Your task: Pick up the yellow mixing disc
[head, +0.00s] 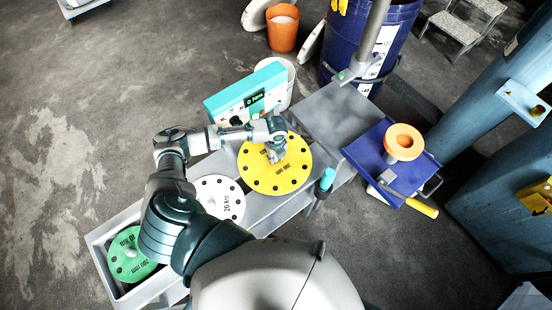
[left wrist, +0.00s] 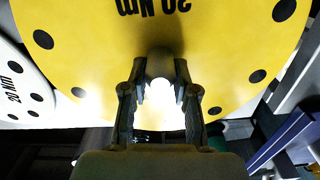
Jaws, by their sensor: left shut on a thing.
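The yellow mixing disc (head: 290,178) has a ring of black dots and black lettering. It appears at a slight tilt above the grey bench, in front of the teal control box. My left gripper (head: 275,152) reaches over its upper part and is shut at the disc. In the left wrist view the yellow disc (left wrist: 225,45) fills the top, and the two fingers of my left gripper (left wrist: 160,92) close around a bright, pale round part at its middle. Glare hides the exact contact. My right gripper is not in view.
A white disc (head: 219,199) and a green disc (head: 128,258) lie in the bench tray to the left. The teal control box (head: 233,101) stands behind. A blue tray (head: 371,151) with an orange flanged part (head: 403,141) is at right. A blue drum (head: 388,30) stands behind.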

